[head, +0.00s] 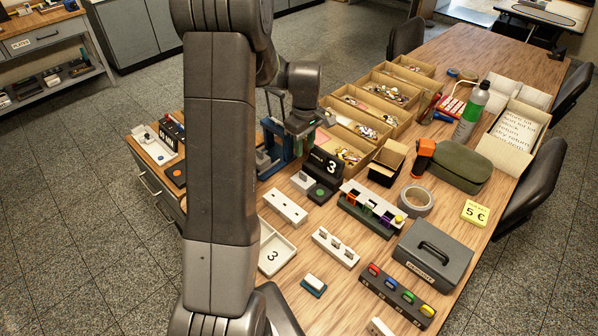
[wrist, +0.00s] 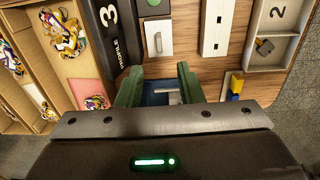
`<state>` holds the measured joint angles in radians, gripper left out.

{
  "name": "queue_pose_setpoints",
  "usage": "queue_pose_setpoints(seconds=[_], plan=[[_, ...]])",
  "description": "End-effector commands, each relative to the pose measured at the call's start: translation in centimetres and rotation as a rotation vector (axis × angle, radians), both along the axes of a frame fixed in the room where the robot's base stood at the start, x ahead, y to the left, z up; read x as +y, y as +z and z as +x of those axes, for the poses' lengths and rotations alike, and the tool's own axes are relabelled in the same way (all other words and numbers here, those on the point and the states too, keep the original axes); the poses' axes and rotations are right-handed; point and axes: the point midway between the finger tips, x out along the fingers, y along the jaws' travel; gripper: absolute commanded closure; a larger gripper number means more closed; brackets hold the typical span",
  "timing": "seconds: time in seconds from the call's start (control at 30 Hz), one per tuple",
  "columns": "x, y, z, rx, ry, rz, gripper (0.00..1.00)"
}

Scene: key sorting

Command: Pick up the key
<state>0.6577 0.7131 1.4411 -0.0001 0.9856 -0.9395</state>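My gripper (wrist: 158,84) has two green fingers spread apart in the wrist view. In the head view my gripper (head: 309,142) is above the table beside a blue stand (head: 277,150). A blue fixture (wrist: 155,98) with a small grey metal piece (wrist: 173,96) shows between the fingers; I cannot tell whether this piece is a key, and neither finger visibly touches it. Many other keys lie in the cardboard boxes (head: 372,115).
A black "Profile 3" block (head: 325,163) stands close to my gripper. Some wood around the front blocks is bare.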

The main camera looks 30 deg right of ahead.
Motion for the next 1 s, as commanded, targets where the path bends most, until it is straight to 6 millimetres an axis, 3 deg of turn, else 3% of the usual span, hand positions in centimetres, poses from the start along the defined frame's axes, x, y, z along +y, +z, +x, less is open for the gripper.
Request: queue_pose_setpoints(seconds=[0.3, 0.63, 1.0], plan=[[0.1, -6.0, 0.0, 0.004, 0.0, 0.003, 0.66], [0.1, -8.3, 0.2, 0.004, 0.001, 0.003, 0.66], [0.0, -12.3, 0.8, 0.003, 0.0, 0.002, 0.66]])
